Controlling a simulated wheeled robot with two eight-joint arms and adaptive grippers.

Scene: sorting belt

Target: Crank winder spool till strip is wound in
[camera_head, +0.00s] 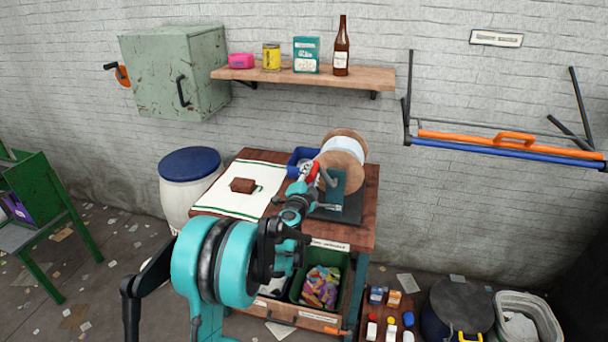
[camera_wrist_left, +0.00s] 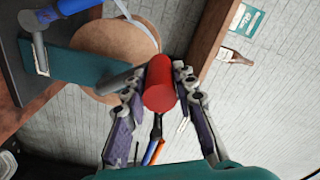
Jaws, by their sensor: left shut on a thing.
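The winder spool (camera_head: 343,152) has wooden round sides and pale strip (camera_head: 347,146) wound between them. It stands on a teal and dark stand (camera_head: 346,190) at the table's right back. My left gripper (camera_head: 310,180) is shut on the red crank handle (camera_head: 313,171) on the spool's near side. In the left wrist view, the red handle (camera_wrist_left: 160,85) sits between both fingers, with the grey crank arm (camera_wrist_left: 122,79) leading to the spool side (camera_wrist_left: 100,84). A pale curved band of strip (camera_wrist_left: 137,22) shows there. The strip's free end cannot be made out. My right gripper is in neither view.
The wooden table (camera_head: 360,225) also bears a white cloth (camera_head: 232,205) with a brown block (camera_head: 243,185) and a blue bin (camera_head: 299,158) behind my gripper. A shelf (camera_head: 300,78) hangs above. A lidded drum (camera_head: 190,175) stands left of the table.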

